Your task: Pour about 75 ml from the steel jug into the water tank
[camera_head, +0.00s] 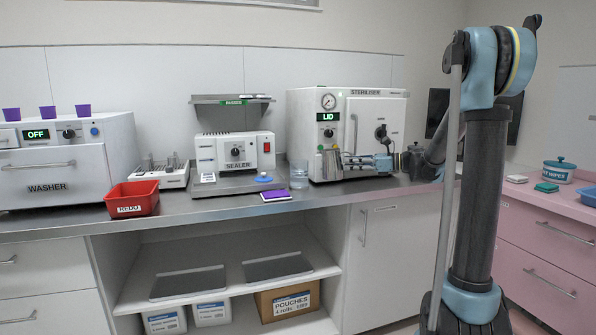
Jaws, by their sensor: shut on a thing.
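A small steel jug (329,165) is in front of the lower left of the white steriliser (360,115). My gripper (350,161) reaches in from the right and is shut on the jug. The jug looks roughly upright; its contents and its exact height over the counter cannot be told. The steriliser's green display reads "LID". I cannot pick out the water tank or its opening in this view; the steriliser's top is seen nearly edge-on.
A clear cup (299,175) stands just left of the jug. The sealer (235,152), a purple pad (276,195), a red REDO bin (132,198) and a washer (65,165) stand further left on the steel counter (215,213). The counter's front edge is mostly clear.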

